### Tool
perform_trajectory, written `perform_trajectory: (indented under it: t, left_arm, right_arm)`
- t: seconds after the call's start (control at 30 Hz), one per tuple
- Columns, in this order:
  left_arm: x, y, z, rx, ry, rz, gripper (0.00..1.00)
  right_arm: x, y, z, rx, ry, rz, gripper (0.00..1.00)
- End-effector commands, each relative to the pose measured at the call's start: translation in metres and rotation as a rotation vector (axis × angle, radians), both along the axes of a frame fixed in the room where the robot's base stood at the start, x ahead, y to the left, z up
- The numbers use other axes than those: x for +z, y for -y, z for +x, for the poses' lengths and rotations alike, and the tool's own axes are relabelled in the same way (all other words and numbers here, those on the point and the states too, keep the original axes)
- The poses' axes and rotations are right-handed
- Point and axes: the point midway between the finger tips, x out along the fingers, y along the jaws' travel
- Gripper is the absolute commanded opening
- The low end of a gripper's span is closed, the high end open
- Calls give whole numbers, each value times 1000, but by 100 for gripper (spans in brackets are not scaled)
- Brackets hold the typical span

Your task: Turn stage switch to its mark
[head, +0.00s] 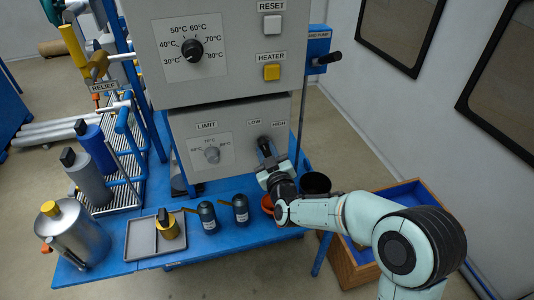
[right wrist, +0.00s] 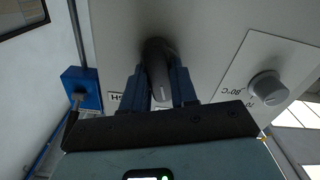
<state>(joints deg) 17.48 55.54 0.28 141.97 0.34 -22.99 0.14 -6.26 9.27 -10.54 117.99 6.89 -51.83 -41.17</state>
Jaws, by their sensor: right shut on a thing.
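The stage switch (right wrist: 157,65) is a dark grey knob on the lower grey panel, with a light pointer line on its face. In the head view it sits below the LOW label (head: 254,121) and the HIGH label (head: 279,124), mostly hidden by my right gripper (head: 265,149). In the right wrist view the blue fingers of my right gripper (right wrist: 160,90) stand on both sides of the knob, shut on it. The exact heading of its pointer against the labels is hard to tell. My left gripper is not in view.
The LIMIT dial (head: 212,155) is left of the switch. Above are the temperature knob (head: 192,50), yellow HEATER button (head: 272,72) and a black-handled lever (head: 328,59). Dark bottles (head: 207,217) and a grey tray (head: 140,240) stand on the blue table (head: 100,278) below.

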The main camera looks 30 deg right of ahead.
Motion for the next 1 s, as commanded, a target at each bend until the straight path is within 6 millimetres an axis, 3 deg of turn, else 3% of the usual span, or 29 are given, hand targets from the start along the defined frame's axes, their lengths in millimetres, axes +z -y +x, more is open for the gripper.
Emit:
perform_trajectory:
  t: [0.4,0.93,0.97,1.0]
  left_arm:
    - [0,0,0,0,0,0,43]
    - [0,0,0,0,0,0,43]
    - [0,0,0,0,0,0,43]
    - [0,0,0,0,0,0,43]
  right_arm:
    - [0,0,0,0,-42,-171,0]
    - [0,0,0,0,-47,-193,0]
    - [0,0,0,0,-47,-193,37]
    - [0,0,0,0,-47,-193,50]
